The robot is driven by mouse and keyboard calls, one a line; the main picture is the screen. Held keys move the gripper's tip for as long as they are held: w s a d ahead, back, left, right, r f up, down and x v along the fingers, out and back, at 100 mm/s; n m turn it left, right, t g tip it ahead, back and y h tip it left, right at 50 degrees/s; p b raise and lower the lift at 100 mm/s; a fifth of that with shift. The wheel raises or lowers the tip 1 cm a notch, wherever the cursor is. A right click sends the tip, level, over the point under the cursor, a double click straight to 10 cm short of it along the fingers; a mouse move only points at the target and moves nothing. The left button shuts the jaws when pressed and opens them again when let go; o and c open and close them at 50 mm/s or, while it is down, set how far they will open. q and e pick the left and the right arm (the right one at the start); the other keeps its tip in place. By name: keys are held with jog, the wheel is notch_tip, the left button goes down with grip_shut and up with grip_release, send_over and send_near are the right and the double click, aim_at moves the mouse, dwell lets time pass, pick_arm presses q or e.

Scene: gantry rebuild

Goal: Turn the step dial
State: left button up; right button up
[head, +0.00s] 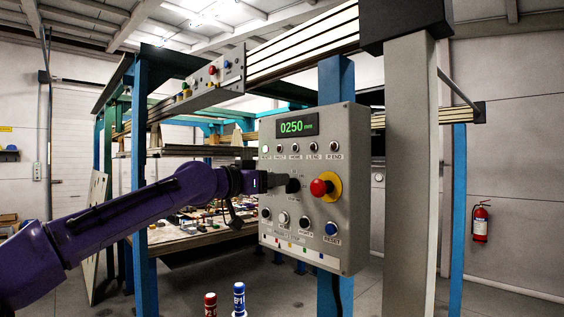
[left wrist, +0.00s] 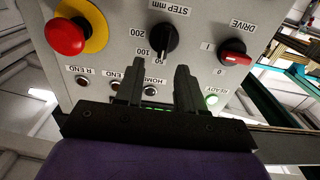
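The step dial (left wrist: 163,42) is a black knob on a grey control panel (head: 350,230), with marks 50, 100 and 200 beside it. In the left wrist view the panel appears upside down, and the exact dial setting is hard to read. The dial also shows in the head view (head: 293,186), just right of my left gripper (head: 272,181). In the left wrist view my left gripper (left wrist: 159,66) is open, its two black fingers apart with the dial showing between and beyond their tips. I cannot tell whether they touch it. My right gripper is out of view.
A red emergency button (head: 321,187) on a yellow ring is close right of the dial. A red-handled drive switch (left wrist: 233,58) lies on the dial's other side. The display (head: 297,126) reads 0250. Two spray cans (head: 239,298) stand below, and a grey post (head: 411,160) stands right.

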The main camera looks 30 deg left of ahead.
aim_at(290, 186)
pick_arm(q)
jog(key=x, duration=0.3)
jog(key=shift+w+a+f+p, duration=0.1)
jog(key=shift+w+f+p, duration=0.1)
jog(key=shift+p, duration=0.15)
jog(key=shift+s, duration=0.2)
jog(key=shift+c, duration=0.6)
grip_shut()
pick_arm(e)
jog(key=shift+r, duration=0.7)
